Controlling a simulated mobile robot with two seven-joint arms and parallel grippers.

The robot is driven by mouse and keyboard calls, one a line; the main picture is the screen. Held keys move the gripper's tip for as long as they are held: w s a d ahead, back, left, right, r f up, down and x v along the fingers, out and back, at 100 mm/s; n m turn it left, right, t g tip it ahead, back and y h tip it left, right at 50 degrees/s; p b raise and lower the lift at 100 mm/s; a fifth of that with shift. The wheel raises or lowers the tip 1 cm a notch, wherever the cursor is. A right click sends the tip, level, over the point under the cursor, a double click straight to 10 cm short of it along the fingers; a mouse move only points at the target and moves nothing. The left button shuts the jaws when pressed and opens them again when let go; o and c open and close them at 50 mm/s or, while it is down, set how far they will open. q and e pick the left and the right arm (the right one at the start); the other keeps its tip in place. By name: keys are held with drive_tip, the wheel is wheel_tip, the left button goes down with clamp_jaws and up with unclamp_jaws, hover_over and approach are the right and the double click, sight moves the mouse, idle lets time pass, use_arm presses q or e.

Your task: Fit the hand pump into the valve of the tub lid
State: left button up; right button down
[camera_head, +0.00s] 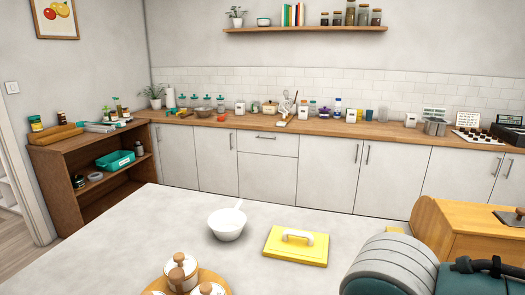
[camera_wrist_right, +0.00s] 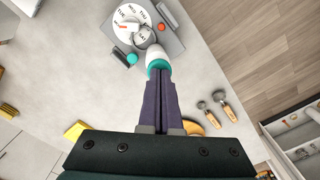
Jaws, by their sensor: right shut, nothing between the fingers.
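In the right wrist view, a grey tub lid (camera_wrist_right: 172,46) with a white day dial (camera_wrist_right: 131,25) lies at the top of the picture. A white and teal piece (camera_wrist_right: 157,57), which looks like the hand pump, is at the lid's lower edge. I cannot tell whether it sits in the valve or beside it; the valve is not clearly visible. My right gripper (camera_wrist_right: 160,80) is shut and empty, its dark fingertips just below or over the teal end. Whether they touch it is unclear. My left gripper is not in view. The head view does not show the lid or pump.
A teal knob (camera_wrist_right: 132,58) and an orange one (camera_wrist_right: 161,27) are by the dial. Two wooden-handled tools (camera_wrist_right: 222,103) lie at right, near a tray (camera_wrist_right: 297,133).

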drive_tip(key=shift+f+b, duration=0.35)
drive_tip(key=shift+f, duration=0.3)
idle(0.4)
drive_tip(key=shift+r+p, duration=0.85)
drive_tip(key=shift+p, duration=0.05)
wheel_tip(320, 180, up, 4)
drive_tip(key=p, duration=0.5)
drive_tip(key=shift+r, duration=0.25)
